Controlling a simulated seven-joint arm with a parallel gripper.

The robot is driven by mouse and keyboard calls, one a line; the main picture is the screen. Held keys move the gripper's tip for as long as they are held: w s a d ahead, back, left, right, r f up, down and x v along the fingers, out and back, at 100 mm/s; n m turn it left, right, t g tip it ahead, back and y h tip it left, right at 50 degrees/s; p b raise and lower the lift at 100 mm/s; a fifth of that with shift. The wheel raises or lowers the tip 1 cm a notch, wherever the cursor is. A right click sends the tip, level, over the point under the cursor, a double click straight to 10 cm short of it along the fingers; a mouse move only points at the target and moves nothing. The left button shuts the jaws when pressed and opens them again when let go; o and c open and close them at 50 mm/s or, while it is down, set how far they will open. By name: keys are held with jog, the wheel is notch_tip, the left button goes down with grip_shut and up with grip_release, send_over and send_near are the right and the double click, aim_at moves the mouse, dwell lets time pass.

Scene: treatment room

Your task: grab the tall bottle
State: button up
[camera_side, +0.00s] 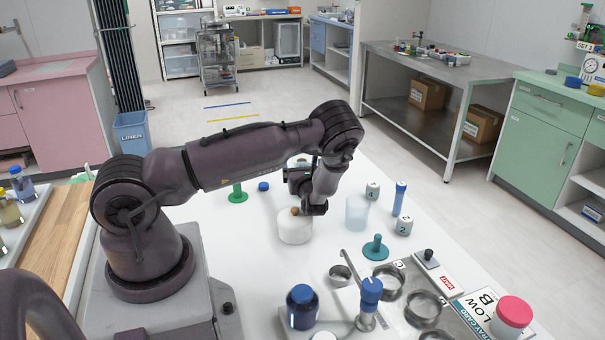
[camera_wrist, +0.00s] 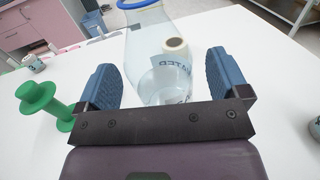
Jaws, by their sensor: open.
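A tall clear bottle (camera_wrist: 139,42) with a blue ring at its top stands in the wrist view. Its lower part lies between the two blue finger pads of my gripper (camera_wrist: 163,78), which is open, with gaps on both sides. Part of a printed label shows low on the bottle, and a pale roll-like shape shows through or behind it. In the side view my gripper (camera_side: 300,182) is over the white table, and my arm hides most of what is beside it, so I cannot make out the bottle clearly there.
A green spool-shaped piece (camera_wrist: 37,97) stands left of my gripper. In the side view a white round container (camera_side: 295,229), a clear cup (camera_side: 357,212), a blue-capped tube (camera_side: 399,199) and numbered jars (camera_side: 405,226) stand nearby. A metal tray with rings lies in front.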

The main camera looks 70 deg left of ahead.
aim_at(304, 160)
jog(key=shift+w+a, duration=0.15)
jog(key=shift+a, duration=0.55)
jog(key=c, duration=1.1)
jog(key=shift+r, duration=0.25)
jog(key=shift+r, duration=1.15)
jog(key=shift+s+d+r, duration=4.9)
jog(key=shift+s+r, duration=0.05)
jog(key=shift+r, duration=0.15)
